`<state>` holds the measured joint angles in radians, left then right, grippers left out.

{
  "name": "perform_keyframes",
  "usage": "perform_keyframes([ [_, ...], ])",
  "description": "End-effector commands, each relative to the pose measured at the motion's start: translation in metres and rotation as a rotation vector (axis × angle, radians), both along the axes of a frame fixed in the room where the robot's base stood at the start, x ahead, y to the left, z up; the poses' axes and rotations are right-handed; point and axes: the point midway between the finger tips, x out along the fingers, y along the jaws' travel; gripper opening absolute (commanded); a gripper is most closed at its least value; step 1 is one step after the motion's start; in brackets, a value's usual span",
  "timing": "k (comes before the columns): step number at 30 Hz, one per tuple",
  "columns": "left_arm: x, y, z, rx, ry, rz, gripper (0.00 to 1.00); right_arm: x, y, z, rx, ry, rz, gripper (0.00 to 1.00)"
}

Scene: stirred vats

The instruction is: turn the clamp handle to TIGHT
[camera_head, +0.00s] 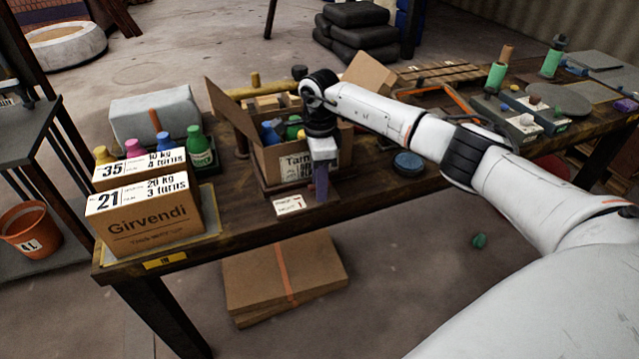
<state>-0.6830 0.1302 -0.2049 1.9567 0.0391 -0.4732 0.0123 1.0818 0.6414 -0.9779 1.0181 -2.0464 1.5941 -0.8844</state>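My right arm comes in from the right, and its gripper (320,182) points down in front of an open cardboard box (267,163) near the table's front edge. A narrow purple-grey piece shows at its lower end; I cannot tell whether this is the fingers or something held. Whether the gripper is open or shut is not clear. I cannot make out a clamp handle or a TIGHT mark; the arm and gripper hide part of the box and table. A small white label card (289,205) lies at the table edge, its text too small to read. My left gripper is out of view.
Two labelled boxes, one marked Girvendi (150,222), stand at the table's left end, with coloured bottles behind, including a green one (200,148). A blue round tin (408,163) sits right of the gripper. Flat cardboard (245,270) lies on the floor below.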

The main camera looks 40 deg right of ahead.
Motion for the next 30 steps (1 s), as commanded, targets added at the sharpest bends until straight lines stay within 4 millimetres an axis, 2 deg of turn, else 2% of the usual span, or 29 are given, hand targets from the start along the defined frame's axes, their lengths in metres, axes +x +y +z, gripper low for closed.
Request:
perform_keyframes([
  [11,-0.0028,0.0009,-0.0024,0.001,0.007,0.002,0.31,0.0,-0.0001,-0.0061,0.001,0.0,-0.001,0.32],
  [15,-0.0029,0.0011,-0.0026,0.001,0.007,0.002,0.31,0.0,0.0,-0.006,0.001,0.0,-0.001,0.08],
  [17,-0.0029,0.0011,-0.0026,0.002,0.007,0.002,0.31,0.0,0.0,-0.0059,0.001,0.0,-0.001,0.0],
  [30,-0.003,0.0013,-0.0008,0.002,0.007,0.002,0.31,0.0002,-0.0001,-0.0052,0.0,-0.001,-0.059,0.0],
])
